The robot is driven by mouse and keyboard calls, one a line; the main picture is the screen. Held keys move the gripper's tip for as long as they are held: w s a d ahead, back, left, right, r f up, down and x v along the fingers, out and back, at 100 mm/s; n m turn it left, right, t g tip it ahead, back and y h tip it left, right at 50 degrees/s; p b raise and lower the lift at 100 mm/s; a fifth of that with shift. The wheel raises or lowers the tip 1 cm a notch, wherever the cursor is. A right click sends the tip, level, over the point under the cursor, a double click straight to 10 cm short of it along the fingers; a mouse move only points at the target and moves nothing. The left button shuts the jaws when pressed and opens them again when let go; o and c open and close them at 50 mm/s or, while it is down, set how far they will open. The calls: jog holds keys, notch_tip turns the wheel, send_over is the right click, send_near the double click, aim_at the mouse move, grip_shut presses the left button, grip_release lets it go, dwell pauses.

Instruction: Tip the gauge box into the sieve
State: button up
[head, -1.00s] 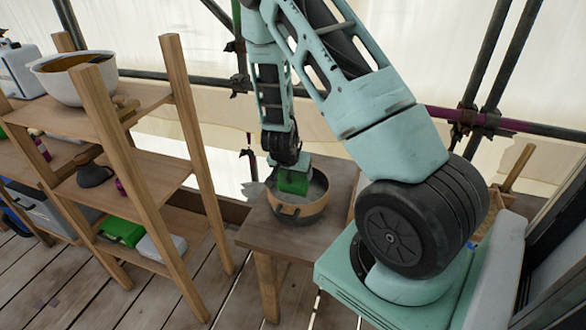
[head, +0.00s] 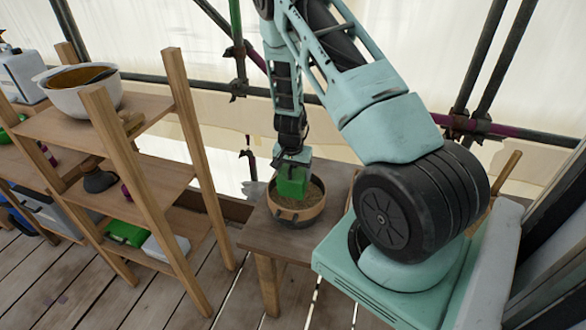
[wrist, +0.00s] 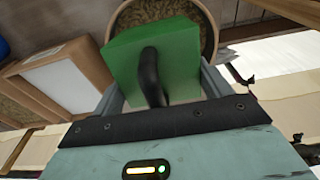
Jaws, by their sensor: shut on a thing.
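The gauge box is a green block-like box (head: 291,184) with a black handle. It also shows in the wrist view (wrist: 185,55). My gripper (wrist: 160,88) is shut on the box's black handle. In the head view my gripper (head: 293,160) hangs over the sieve (head: 297,219), with the box tilted just above it. The sieve is round with a brown wooden rim and stands on a small wooden table. Brown grainy material lies inside it. The inside of the box is hidden in both views. I cannot tell if the box touches the rim.
The small wooden table (head: 258,238) has a little bare top left of the sieve. A wooden shelf rack (head: 186,130) stands to the left, holding a white bowl (head: 82,92) and a green case (head: 126,233). Scaffold poles (head: 237,60) run behind.

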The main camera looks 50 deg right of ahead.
jog(key=shift+w+d+r+y+p, duration=0.2)
jog(key=shift+d+r+y+p, duration=0.3)
jog(key=shift+p, duration=0.45)
jog(key=shift+w+d+f+g+y, duration=0.15)
jog(key=shift+d+g+y, duration=0.2)
jog(key=shift+y, duration=0.2)
jog(key=shift+w+d+r+g+y, duration=0.1)
jog(key=shift+d+g+y, duration=0.2)
jog(key=shift+y, duration=0.25)
